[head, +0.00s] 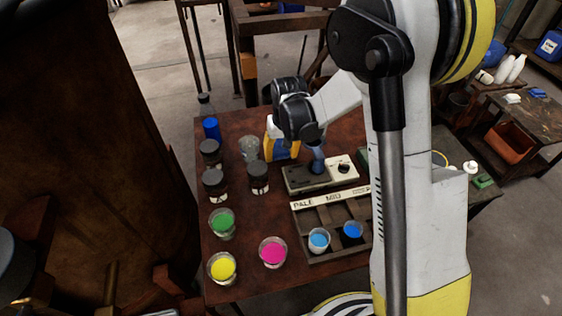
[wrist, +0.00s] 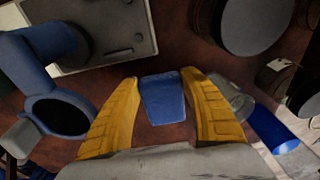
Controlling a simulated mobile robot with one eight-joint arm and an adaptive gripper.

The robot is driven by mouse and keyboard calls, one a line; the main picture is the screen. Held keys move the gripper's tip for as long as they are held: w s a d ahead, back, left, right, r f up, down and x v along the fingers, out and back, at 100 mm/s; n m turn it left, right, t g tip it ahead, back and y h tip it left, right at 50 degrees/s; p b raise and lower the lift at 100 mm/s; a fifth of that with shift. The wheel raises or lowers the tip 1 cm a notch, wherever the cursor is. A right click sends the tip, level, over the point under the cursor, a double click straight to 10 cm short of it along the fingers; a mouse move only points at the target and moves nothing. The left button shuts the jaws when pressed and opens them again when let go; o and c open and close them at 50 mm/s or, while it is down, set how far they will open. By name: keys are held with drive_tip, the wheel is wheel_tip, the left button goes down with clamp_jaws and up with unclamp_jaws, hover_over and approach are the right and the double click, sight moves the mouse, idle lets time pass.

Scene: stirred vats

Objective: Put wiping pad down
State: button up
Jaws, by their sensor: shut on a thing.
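My gripper (wrist: 161,84) is shut on the wiping pad (wrist: 162,100), a small blue block between its two yellow fingers in the wrist view. In the head view, my gripper (head: 284,148) is over the back part of the brown table (head: 238,250), left of the stirrer device. The pad cannot be made out clearly there. Brown table surface shows beyond the fingertips in the wrist view. I cannot tell how far the pad is above the table or whether it touches it.
A pale device with a blue part (head: 318,162) stands right of my gripper. Dark-lidded jars (head: 258,177) and a clear beaker (head: 249,147) stand left. Cups of green (head: 222,222), yellow (head: 222,267) and pink (head: 272,251) are in front. A labelled rack (head: 325,218) holds two blue cups.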

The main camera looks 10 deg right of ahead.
sight(281, 164)
drive_tip(key=shift+f+b, duration=0.3)
drive_tip(key=shift+f, duration=1.1)
drive_tip(key=shift+f, duration=0.2)
drive_tip(key=o, duration=1.1)
drive_tip(key=shift+c, duration=0.2)
drive_tip(key=shift+r, duration=0.1)
